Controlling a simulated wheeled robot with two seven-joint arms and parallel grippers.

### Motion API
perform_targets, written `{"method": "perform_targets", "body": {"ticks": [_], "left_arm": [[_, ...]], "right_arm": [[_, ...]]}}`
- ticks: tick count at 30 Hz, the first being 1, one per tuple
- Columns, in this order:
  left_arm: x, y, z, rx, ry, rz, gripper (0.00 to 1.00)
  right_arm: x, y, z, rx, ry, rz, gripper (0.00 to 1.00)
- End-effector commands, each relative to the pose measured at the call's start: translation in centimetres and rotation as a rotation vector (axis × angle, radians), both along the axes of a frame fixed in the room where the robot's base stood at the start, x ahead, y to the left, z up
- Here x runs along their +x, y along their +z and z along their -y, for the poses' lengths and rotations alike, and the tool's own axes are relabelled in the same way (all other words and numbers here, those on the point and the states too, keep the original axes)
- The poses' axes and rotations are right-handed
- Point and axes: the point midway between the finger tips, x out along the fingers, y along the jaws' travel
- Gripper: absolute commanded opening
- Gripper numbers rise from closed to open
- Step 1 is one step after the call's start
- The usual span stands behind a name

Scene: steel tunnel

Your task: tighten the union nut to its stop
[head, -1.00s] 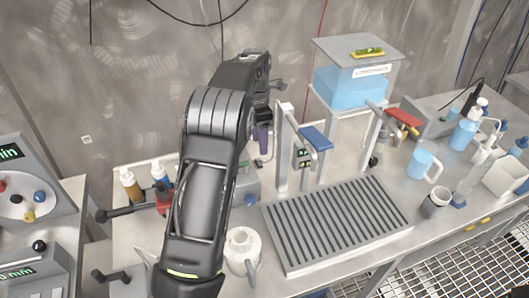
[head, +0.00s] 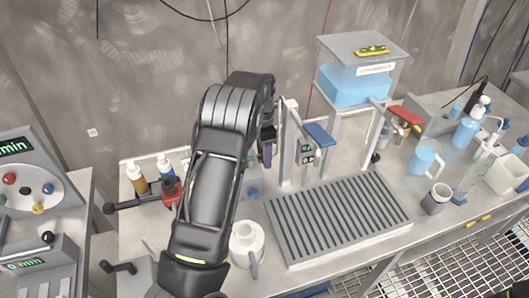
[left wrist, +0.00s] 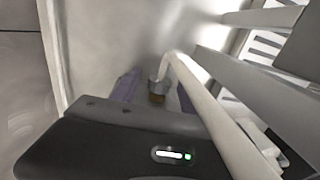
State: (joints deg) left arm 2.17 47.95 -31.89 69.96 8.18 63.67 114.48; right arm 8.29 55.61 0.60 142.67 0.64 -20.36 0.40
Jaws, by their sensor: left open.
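In the left wrist view a pale bent pipe comes down to a short grey collar with a brown-gold lower part, which looks like the union nut (left wrist: 157,97). My left gripper (left wrist: 156,88) has its two purple fingers apart, one on each side of the nut. I cannot tell whether either finger touches it. The nut is hidden there. My right gripper is not in view.
A blue water tank (head: 355,85) stands behind. A white jug (head: 246,243) stands near the front edge. Bottles and cups crowd the right.

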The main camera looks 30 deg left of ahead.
Motion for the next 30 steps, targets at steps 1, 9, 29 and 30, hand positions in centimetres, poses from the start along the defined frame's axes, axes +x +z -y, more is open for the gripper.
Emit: {"method": "perform_targets", "body": {"ticks": [1, 9, 29, 30], "left_arm": [[0.00, -0.10, 0.01, 0.000, 0.000, 0.000, 0.52], [0.02, -0.10, 0.02, 0.001, -0.001, 0.001, 0.47], [0.04, -0.05, 0.01, 0.001, -0.001, 0.001, 0.00], [0.05, -0.04, 0.00, 0.001, -0.001, 0.001, 0.00]], "right_arm": [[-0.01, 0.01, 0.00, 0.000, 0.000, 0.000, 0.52], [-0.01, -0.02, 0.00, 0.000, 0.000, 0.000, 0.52], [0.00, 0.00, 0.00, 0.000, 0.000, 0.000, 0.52], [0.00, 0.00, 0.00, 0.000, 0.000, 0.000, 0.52]]}}
